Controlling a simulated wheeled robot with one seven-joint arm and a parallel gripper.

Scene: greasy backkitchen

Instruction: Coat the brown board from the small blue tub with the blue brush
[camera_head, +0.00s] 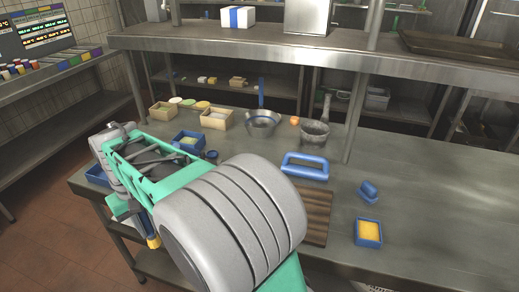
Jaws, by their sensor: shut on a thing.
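The brown board (318,216) lies on the steel counter, slatted, its left part hidden behind my arm. A small blue tub (368,243) with yellow contents stands to the right of the board. My gripper (132,214) is at the left, low by the counter's left front edge, partly hidden by my arm. It is shut on a blue thing with a yellow end, which looks like the blue brush (152,241). Only a short part of the brush shows. The brush is well apart from the board and the tub.
A blue handled frame (305,171) stands behind the board, and a small blue block (369,191) behind the tub. Crates, another blue tub (188,146), a strainer (262,121) and a pan (314,134) line the back. A steel shelf (270,46) overhangs. The right counter is clear.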

